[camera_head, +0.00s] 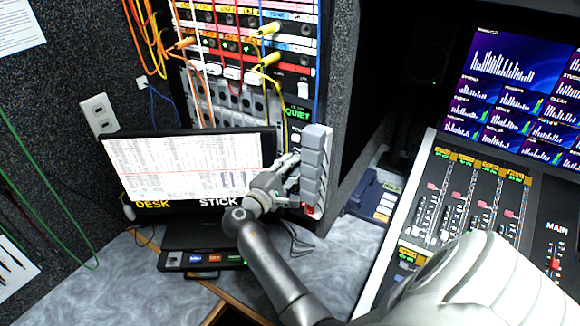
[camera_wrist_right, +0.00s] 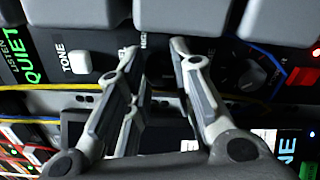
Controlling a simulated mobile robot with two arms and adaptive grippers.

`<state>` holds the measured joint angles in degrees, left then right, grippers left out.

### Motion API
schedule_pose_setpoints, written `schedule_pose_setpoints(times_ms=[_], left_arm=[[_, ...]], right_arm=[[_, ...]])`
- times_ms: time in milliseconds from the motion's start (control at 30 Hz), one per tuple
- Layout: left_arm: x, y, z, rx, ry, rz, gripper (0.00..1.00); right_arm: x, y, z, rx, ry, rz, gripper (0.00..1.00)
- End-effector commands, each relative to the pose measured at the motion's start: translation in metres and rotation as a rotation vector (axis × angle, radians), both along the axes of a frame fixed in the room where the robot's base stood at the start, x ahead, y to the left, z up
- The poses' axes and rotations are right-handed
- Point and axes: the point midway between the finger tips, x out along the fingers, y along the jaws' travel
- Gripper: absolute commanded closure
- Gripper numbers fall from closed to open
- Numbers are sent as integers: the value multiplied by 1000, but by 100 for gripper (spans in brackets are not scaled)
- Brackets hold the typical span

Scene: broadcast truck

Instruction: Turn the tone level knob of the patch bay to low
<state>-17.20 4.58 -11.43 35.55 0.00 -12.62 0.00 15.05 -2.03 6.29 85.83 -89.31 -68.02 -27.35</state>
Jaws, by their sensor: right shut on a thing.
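The patch bay (camera_head: 225,100) is the upright rack panel at the back, with jack rows and patch cords. In the right wrist view its dark panel carries a white button (camera_wrist_right: 81,62) under the label TONE and a lit green QUIET strip (camera_wrist_right: 33,62). My right gripper (camera_head: 291,164) is against the panel's lower right part. In the right wrist view its fingertips (camera_wrist_right: 155,48) straddle a spot beside a partly covered HIGH label. They are shut on the tone level knob, which the fingers largely hide; its pointer cannot be read. My left gripper is not in view.
Grey blocks (camera_head: 315,155) jut out right beside the gripper. Loose cords hang over the panel.

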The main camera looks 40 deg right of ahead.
Motion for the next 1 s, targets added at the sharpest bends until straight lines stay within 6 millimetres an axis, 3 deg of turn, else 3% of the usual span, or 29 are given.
schedule_pose_setpoints(times_ms=[100, 467, 800, 1000], left_arm=[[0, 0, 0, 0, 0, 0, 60], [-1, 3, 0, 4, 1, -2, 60], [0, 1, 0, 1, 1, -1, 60], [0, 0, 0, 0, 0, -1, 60]], right_arm=[[-1, -1, -1, -1, 3, -4, 67], [-1, 4, 0, 1, 0, 0, 67], [-17, 54, -1, 2, 2, -2, 67], [-22, 70, -1, 1, 1, -3, 67]])
